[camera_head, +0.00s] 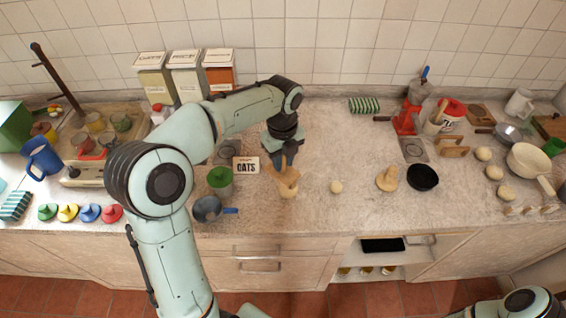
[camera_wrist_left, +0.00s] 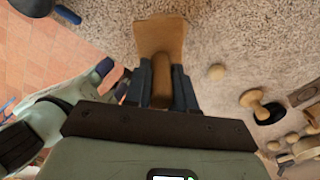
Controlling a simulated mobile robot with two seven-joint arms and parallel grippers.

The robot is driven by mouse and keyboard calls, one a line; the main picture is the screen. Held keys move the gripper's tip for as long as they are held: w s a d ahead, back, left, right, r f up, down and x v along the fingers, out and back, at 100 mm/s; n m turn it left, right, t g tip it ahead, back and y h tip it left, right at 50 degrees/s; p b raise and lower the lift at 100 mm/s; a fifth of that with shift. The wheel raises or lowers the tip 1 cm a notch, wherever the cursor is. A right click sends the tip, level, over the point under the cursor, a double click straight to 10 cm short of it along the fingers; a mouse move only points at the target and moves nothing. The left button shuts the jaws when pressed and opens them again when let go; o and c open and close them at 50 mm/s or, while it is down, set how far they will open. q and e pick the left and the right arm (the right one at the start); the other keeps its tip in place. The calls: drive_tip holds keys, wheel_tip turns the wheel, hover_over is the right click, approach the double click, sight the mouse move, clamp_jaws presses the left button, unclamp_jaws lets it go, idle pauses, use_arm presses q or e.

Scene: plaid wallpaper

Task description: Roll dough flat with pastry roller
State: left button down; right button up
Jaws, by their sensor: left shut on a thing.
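My left gripper (camera_head: 286,158) is shut on the brown handle (camera_wrist_left: 178,88) of a wooden tool, which looks like the pastry roller. The tool's broad tan end (camera_head: 287,184) points toward the counter's front edge, and it also shows beyond the fingers in the left wrist view (camera_wrist_left: 160,36). I cannot tell whether it touches the counter. A small pale ball (camera_head: 336,187), which looks like the dough, lies to its right, apart from it. The ball also shows in the left wrist view (camera_wrist_left: 216,72).
A wooden stamp-like piece (camera_head: 387,179) and a black bowl (camera_head: 423,178) stand to the right of the ball. The counter behind the ball is clear.

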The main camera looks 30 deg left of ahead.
sight(287, 168)
use_arm(q)
drive_tip(key=shift+r, duration=0.15)
idle(0.4)
drive_tip(key=shift+w+d+f+b, duration=0.1)
drive_tip(key=shift+w+f, duration=0.15)
drive_tip(key=shift+f, duration=0.5)
drive_tip(key=shift+w+d+f+b, duration=0.1)
drive_tip(key=shift+w+f, duration=0.2)
drive_tip(key=shift+f, duration=0.5)
drive_tip(key=shift+w+f+b, duration=0.1)
drive_tip(key=shift+w+f, duration=0.15)
drive_tip(key=shift+f, duration=0.5)
drive_tip(key=shift+w+d+f, duration=0.1)
drive_tip(key=shift+w+f, duration=0.15)
drive_tip(key=shift+f, duration=0.25)
drive_tip(key=shift+w+f, duration=0.2)
drive_tip(key=shift+f, duration=0.25)
use_arm(e)
drive_tip(key=shift+s+f, duration=0.5)
drive_tip(key=shift+s, duration=0.15)
use_arm(q)
drive_tip(key=shift+f, duration=0.45)
use_arm(e)
drive_tip(key=shift+s+f, duration=0.15)
drive_tip(key=shift+s, duration=0.05)
use_arm(q)
drive_tip(key=shift+r, duration=0.1)
use_arm(e)
drive_tip(key=shift+w, duration=0.1)
